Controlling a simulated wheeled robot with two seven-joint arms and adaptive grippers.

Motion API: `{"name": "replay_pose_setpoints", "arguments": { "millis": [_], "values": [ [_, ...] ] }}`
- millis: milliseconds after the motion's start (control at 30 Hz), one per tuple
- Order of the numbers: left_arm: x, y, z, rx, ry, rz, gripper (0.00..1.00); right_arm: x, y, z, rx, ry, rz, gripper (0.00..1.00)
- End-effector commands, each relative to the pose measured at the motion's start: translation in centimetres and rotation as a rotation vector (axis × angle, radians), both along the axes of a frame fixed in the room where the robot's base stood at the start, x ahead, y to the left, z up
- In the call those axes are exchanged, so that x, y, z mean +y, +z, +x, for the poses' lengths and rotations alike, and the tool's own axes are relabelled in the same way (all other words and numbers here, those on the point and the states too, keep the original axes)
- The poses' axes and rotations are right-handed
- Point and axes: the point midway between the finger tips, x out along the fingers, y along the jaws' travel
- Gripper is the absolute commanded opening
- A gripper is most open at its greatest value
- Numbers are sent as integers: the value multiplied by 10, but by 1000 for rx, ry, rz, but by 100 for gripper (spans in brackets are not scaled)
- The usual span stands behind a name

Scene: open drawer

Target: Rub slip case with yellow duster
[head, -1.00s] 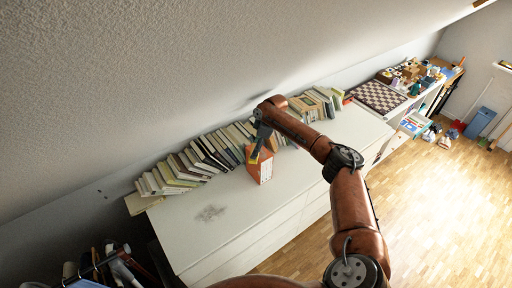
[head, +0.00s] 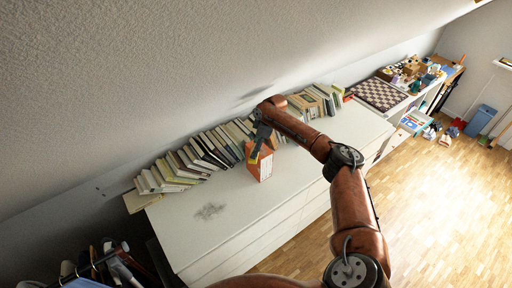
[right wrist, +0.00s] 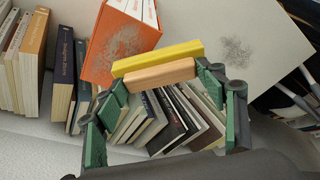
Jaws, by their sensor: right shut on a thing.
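The orange slip case (head: 260,165) stands on the white cabinet in front of the book row. In the right wrist view its orange side (right wrist: 118,45) bears a grey dusty patch, and a white side shows at its right. My right gripper (right wrist: 157,72) is shut on the duster, which has a yellow pad (right wrist: 158,56) on a wooden block (right wrist: 160,75). In the head view the duster (head: 254,158) is a small yellow strip at the slip case's upper left. It overlaps the case's near edge in the wrist view; I cannot tell whether they touch. My left gripper is out of view.
The white cabinet top (head: 300,175) is clear in front, apart from a grey smudge (head: 210,211). Leaning books (head: 190,160) line the wall behind the slip case on both sides. A chessboard (head: 378,95) lies far right.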

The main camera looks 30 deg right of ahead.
Motion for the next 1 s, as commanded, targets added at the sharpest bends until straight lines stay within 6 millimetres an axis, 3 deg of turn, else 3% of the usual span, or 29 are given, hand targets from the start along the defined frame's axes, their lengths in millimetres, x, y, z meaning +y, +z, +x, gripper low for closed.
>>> {"name": "replay_pose_setpoints", "arguments": {
  "millis": [833, 1000],
  "values": [
    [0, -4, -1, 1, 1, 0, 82, 0, -15, 0, -1, 0, 0, 42],
    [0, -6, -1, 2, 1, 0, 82, -10, -15, 1, 0, -2, 0, 42]
  ]
}}
